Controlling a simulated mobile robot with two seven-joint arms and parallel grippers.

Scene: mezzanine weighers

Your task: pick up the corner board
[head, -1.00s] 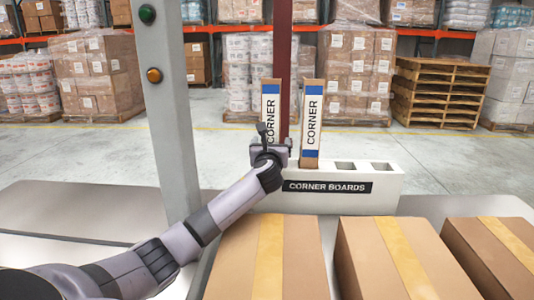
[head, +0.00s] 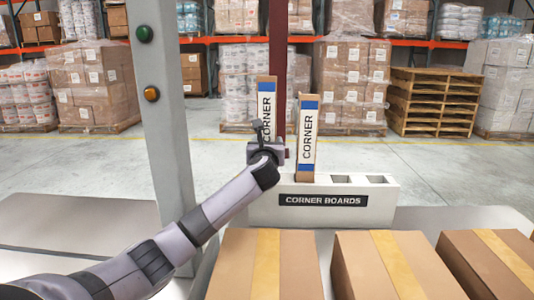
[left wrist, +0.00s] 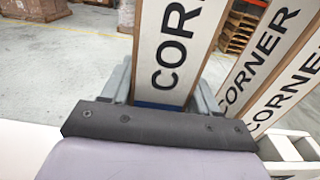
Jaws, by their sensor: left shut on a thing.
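A tall corner board (head: 266,98) with a white CORNER label and blue band stands upright at left of the white holder marked CORNER BOARDS (head: 350,215). My left gripper (head: 265,148) is shut on this board's lower part. In the left wrist view the held board (left wrist: 172,55) rises between the fingers. Its top is higher than that of a second corner board (head: 307,140), which stands in the holder just to the right. The held board's lower end is hidden behind my gripper and arm, so I cannot tell whether it is clear of its slot. My right gripper is not in view.
Empty slots (head: 378,180) show at the holder's right. Cardboard boxes with yellow tape (head: 384,268) line the front. A grey post (head: 160,110) with green and amber lamps stands left, and a dark red post (head: 277,60) is behind the held board.

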